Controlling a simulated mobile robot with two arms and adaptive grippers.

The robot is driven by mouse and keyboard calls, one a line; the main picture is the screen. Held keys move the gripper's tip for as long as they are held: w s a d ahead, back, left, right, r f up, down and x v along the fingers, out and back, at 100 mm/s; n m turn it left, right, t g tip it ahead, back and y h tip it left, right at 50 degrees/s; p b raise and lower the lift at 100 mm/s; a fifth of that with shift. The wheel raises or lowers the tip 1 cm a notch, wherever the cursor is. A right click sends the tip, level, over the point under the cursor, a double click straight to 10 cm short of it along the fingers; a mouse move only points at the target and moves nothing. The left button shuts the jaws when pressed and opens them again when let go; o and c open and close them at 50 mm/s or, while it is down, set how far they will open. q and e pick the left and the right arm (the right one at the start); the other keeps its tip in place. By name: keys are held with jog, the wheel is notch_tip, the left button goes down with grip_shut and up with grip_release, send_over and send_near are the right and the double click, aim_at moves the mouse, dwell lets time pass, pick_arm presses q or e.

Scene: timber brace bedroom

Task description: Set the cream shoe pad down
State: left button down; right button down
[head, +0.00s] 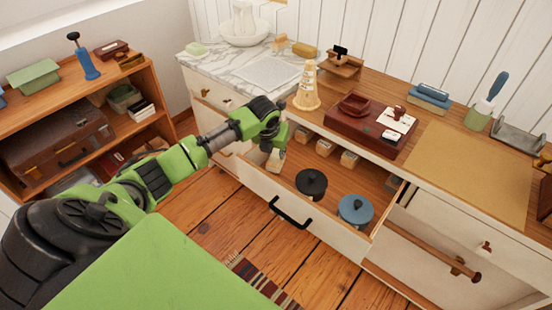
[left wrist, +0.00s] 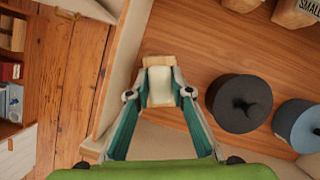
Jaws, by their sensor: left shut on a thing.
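The cream shoe pad (left wrist: 160,88), a small cream block with a wooden part, is between the fingers of my left gripper (left wrist: 160,96), which is shut on it. In the head view the gripper (head: 276,148) points down at the left end of the open drawer, with the pad (head: 273,161) below it. The wrist view shows the wooden drawer floor around the pad. I cannot tell whether the pad touches the floor. My right gripper is not in view.
In the open drawer (head: 300,213) are a black round pad (head: 311,183), a blue round pad (head: 356,209) and several small wooden blocks (head: 324,147) along the back. A shelf (head: 75,104) stands at left.

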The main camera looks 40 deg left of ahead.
aim_at(276, 159)
pick_arm(q)
notch_tip(276, 159, down, 3)
jog(key=c, duration=1.8)
grip_release()
jog(key=v, duration=1.2)
jog(key=shift+r+p, duration=0.1)
jog(key=shift+p, duration=0.3)
